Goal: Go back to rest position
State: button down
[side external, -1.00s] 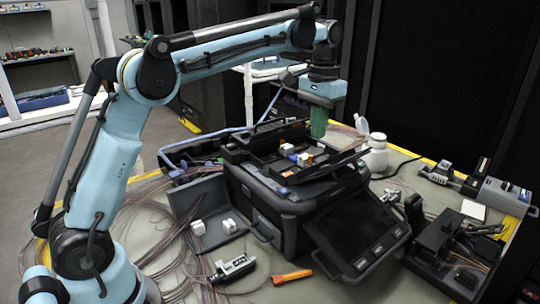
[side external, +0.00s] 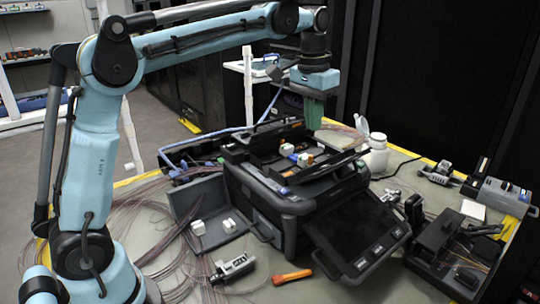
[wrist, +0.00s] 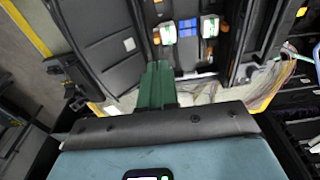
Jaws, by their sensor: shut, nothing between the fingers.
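My gripper (side external: 315,110) has green fingers and points down above the back of the fusion splicer (side external: 290,195). Its fingers are shut together with nothing between them, and they also show in the wrist view (wrist: 157,85). The splicer is a dark box with its lid open and its screen panel tilted forward. Small white and orange pieces (side external: 303,156) sit in its top. The wrist view shows the splicer's open top (wrist: 115,50) beyond the fingers. The fingers appear apart from the splicer.
A white bottle (side external: 375,160) stands right of the splicer. A grey tray with white blocks (side external: 198,228), an orange tool (side external: 291,277) and loose fibre cables (side external: 165,240) lie at the front left. Black devices (side external: 450,240) stand at the right. Dark cabinets rise behind the table.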

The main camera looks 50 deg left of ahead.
jog(key=s+f+t, duration=0.1)
jog(key=s, duration=0.2)
jog(key=s+f+t, duration=0.1)
jog(key=s, duration=0.3)
jog(key=s+d+f+t, duration=0.1)
jog(key=s, duration=0.2)
jog(key=shift+s+f, duration=0.15)
jog(key=shift+f, duration=0.05)
jog(key=s+f+t, duration=0.3)
jog(key=s+f, duration=0.4)
jog(key=shift+s+d+f, duration=0.25)
jog(key=shift+d+f, duration=0.05)
jog(key=shift+f, duration=0.05)
